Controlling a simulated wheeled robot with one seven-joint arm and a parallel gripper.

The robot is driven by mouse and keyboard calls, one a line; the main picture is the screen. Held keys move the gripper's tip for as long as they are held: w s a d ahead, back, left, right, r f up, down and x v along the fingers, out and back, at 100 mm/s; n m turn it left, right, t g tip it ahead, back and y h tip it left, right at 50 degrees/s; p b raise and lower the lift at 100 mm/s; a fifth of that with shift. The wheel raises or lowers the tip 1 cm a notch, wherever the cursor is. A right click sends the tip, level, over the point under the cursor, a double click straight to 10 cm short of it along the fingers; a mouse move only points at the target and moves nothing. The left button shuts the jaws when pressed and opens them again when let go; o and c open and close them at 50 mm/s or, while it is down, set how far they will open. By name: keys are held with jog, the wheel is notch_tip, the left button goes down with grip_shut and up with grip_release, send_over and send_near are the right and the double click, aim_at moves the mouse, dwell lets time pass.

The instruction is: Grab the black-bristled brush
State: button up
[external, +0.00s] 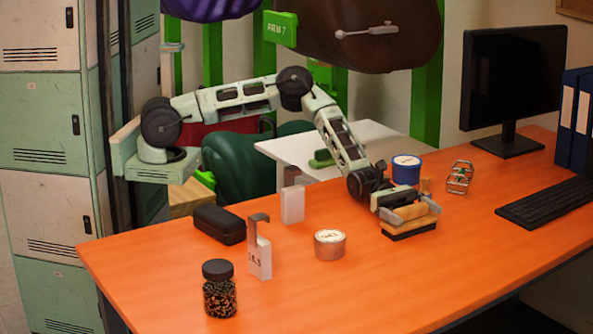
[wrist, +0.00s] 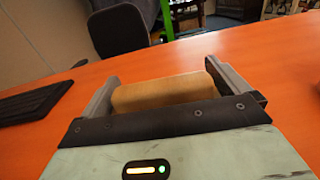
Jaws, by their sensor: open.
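The brush (external: 408,231) sits on the orange table right of centre in the external view, a light wooden block with dark bristles underneath. My gripper (external: 409,210) is over it, with a finger at either end of the wooden part. In the wrist view the wooden block (wrist: 162,93) lies between the two fingers of my gripper (wrist: 160,85). The jaws are open and the fingers stand close to the block's ends; I cannot tell whether either touches. The bristles are hidden in the wrist view.
A blue tin (external: 406,169) stands just behind the gripper and a metal cage-like piece (external: 460,177) lies to the right. A round tin (external: 330,245), a jar (external: 220,290), a black case (external: 219,224) and a keyboard (external: 545,203) share the table (external: 400,285). The front right is clear.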

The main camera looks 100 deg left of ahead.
jog(key=c, duration=0.8)
jog(key=shift+r, duration=0.1)
